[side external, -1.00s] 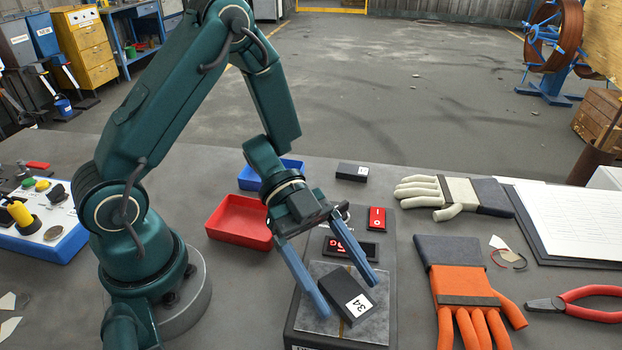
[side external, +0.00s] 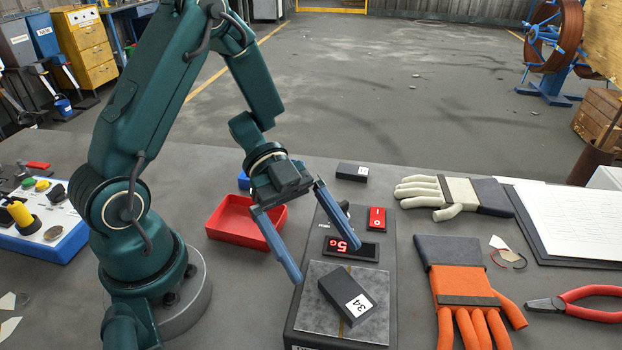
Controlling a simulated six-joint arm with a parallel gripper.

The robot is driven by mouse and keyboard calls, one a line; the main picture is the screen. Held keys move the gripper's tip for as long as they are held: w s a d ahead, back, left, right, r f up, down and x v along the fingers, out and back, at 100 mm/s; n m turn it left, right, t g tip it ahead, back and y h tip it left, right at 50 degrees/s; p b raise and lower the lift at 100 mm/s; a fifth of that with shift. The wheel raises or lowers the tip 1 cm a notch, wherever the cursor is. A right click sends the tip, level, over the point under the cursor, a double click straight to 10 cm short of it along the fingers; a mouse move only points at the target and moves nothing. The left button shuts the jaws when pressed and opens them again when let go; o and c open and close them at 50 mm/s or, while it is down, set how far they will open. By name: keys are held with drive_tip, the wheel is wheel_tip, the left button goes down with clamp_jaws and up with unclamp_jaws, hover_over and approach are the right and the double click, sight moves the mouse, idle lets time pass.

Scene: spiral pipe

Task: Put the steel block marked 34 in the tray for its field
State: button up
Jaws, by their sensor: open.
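The dark steel block marked 34 (side external: 338,293) lies on the grey plate (side external: 318,322) of the device on the bench, its white label at the near right end. My gripper (side external: 323,263) is open and empty, its two blue fingers spread apart above and beyond the block. The red tray (side external: 222,222) stands left of the device, empty where it shows. The blue tray (side external: 243,181) is behind it, mostly hidden by my arm.
The device has a lit red display (side external: 344,246), seemingly starting with 5, and a red switch (side external: 377,219). Another dark labelled block (side external: 352,172) lies behind it. A white glove (side external: 440,193), an orange glove (side external: 460,290) and pliers (side external: 575,305) lie to the right.

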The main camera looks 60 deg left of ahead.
wheel_tip(320, 180, up, 9)
drive_tip(key=w+a+r+n+t+y, duration=0.1)
drive_tip(key=w+r+n+t+y, duration=0.1)
drive_tip(key=w+n+t+y, duration=0.65)
drive_tip(key=w+a+r+n+t+y, duration=0.1)
drive_tip(key=w+r+n+t+y, duration=0.3)
drive_tip(key=w, duration=1)
drive_tip(key=n+g, duration=0.6)
drive_tip(key=g, duration=0.7)
hover_over(343, 294)
drive_tip(key=shift+m+t+y, duration=0.25)
drive_tip(key=shift+y, duration=0.2)
wheel_tip(343, 294, down, 10)
drive_tip(key=shift+f, duration=3)
